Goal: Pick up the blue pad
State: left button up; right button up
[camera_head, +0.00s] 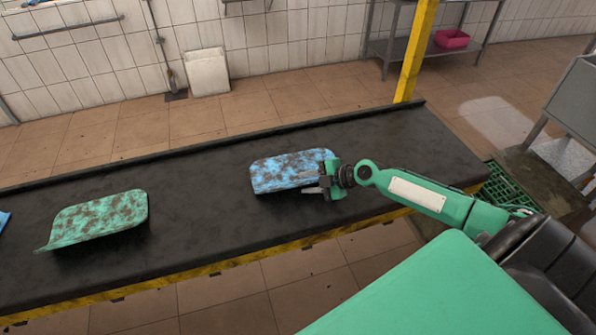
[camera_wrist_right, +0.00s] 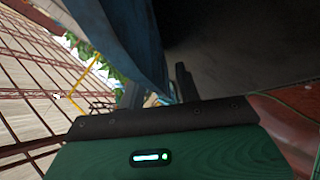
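The blue pad (camera_head: 283,173), mottled with brown stains, is on the dark conveyor belt (camera_head: 200,215) near its middle in the head view. My right gripper (camera_head: 312,183) is at the pad's right end, with its fingers apart. In the right wrist view, the pad's blue side (camera_wrist_right: 138,45) reaches down between the two fingers of the right gripper (camera_wrist_right: 160,90). A gap shows beside the pad, so the fingers look open around its edge; contact is hard to judge. My left gripper is not in view.
A green stained pad (camera_head: 100,216) lies on the belt to the left. A bit of another blue thing (camera_head: 4,220) shows at the left edge. A yellow post (camera_head: 414,52) stands behind the belt. The belt between the pads is clear.

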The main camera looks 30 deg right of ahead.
jog(key=shift+c, duration=0.2)
grip_shut()
